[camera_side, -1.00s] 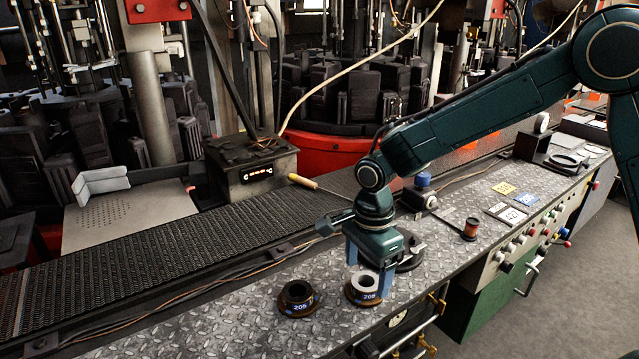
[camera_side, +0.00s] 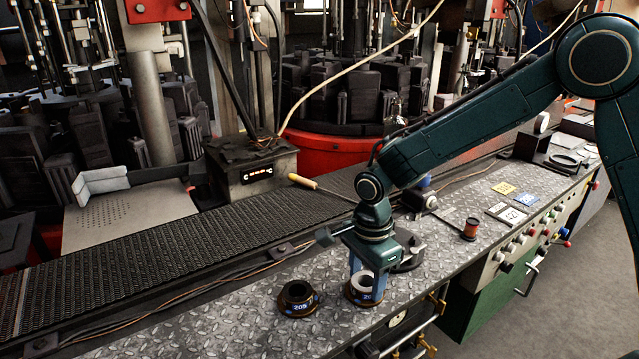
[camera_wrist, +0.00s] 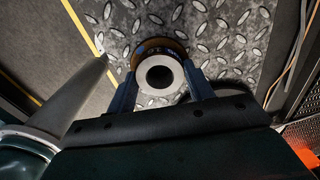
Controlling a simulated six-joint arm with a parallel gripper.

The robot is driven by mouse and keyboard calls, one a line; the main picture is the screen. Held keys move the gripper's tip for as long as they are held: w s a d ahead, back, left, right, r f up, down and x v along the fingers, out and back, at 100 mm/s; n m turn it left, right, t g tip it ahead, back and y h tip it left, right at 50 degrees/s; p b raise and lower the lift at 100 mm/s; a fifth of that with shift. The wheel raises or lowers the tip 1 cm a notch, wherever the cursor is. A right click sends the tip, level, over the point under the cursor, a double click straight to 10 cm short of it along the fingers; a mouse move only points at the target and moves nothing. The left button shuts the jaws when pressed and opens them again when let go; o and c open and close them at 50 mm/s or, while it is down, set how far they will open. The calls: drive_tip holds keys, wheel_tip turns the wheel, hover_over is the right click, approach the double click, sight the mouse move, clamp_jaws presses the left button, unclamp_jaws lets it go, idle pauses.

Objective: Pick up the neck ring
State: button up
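The neck ring (camera_side: 362,298) has a pale, hollow upper part on a brown-bronze base, with a blue number label partly covered by a finger. It stands upright on the metal bench. In the wrist view the neck ring (camera_wrist: 160,75) shows from above as a pale circle with a dark hole, a bronze edge behind it. My gripper (camera_side: 366,281) points down over it, its two blue fingers on opposite sides of the pale part. In the wrist view my gripper (camera_wrist: 161,80) has both fingers against the ring's sides, with no clear gap. I see no lift off the bench.
A second, darker ring (camera_side: 297,298) labelled 205 stands to the left on the diamond-plate bench (camera_side: 235,325). A dark round part (camera_side: 408,255) sits close behind my gripper. A conveyor (camera_side: 160,270) runs behind the bench. Free bench lies at the left.

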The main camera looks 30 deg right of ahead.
drive_tip(key=shift+c, duration=0.9)
drive_tip(key=shift+r, duration=0.1)
drive_tip(key=shift+r, duration=0.1)
wheel_tip(320, 180, up, 20)
drive_tip(key=shift+f, duration=0.2)
idle(0.3)
drive_tip(key=w+d+f, duration=0.3)
drive_tip(key=d, duration=0.3)
drive_tip(key=w+d+f, duration=0.3)
drive_tip(key=d, duration=0.4)
drive_tip(key=shift+w+n, duration=0.3)
drive_tip(key=shift+w, duration=0.05)
drive_tip(key=shift+d+f, duration=0.1)
drive_tip(key=shift+f, duration=0.1)
drive_tip(key=shift+f, duration=4.35)
